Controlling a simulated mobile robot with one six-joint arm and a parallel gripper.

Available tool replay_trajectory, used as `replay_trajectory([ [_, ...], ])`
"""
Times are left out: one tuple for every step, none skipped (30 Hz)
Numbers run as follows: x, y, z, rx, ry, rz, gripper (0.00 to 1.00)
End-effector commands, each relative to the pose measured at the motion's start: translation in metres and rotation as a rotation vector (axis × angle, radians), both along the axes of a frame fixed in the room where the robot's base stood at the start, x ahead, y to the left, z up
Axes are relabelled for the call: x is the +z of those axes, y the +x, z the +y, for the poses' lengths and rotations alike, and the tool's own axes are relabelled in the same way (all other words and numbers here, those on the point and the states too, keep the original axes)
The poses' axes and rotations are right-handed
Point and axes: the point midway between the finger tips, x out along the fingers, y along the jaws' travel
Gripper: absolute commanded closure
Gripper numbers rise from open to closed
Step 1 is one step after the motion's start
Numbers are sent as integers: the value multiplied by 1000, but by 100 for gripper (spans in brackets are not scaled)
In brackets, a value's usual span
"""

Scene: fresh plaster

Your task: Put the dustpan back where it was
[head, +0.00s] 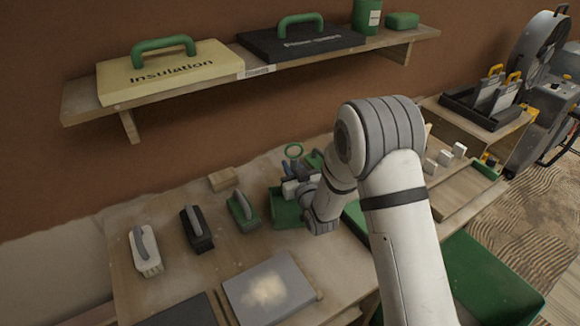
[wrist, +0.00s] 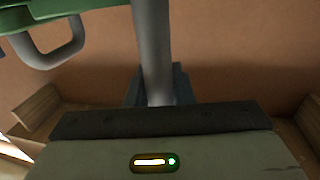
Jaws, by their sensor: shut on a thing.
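In the head view my gripper (head: 304,188) is low over the bench near its back, largely hidden by my own wrist. A green, open, pan-like thing (head: 288,210) shows just left of it; I take this for the dustpan, but its handle is not clear. In the wrist view a grey round handle (wrist: 153,50) rises from between the jaws of my gripper (wrist: 160,105), and the gripper is shut on it. A green part (wrist: 75,14) with a grey loop is at the top left there. The handle's join to the pan is not clear.
On the bench, left of the gripper, stand a green brush (head: 243,212), a black brush (head: 196,230) and a white brush (head: 146,250). A grey board (head: 268,288) lies in front. A wall shelf (head: 340,53) with two cases hangs above. A wooden tray (head: 465,190) is right.

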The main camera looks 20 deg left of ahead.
Motion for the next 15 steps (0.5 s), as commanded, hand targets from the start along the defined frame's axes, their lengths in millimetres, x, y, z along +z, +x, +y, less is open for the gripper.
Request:
replay_trajectory([
  [-2,0,0,0,1,-1,100],
  [-3,0,0,0,1,-1,100],
  [-1,0,0,0,0,0,76],
  [-1,0,0,1,0,0,73],
  [-1,0,0,1,0,0,71],
  [-1,0,0,1,0,0,68],
  [-1,0,0,1,0,0,65],
  [-1,0,0,1,0,0,63],
  [-1,0,0,1,0,0,59],
  [-1,0,1,1,0,0,57],
  [-1,0,1,1,0,0,57],
  [-1,-1,1,1,0,0,57],
  [-1,-1,1,1,0,0,57],
  [-1,-1,1,1,0,0,57],
  [-1,-1,1,1,0,0,57],
])
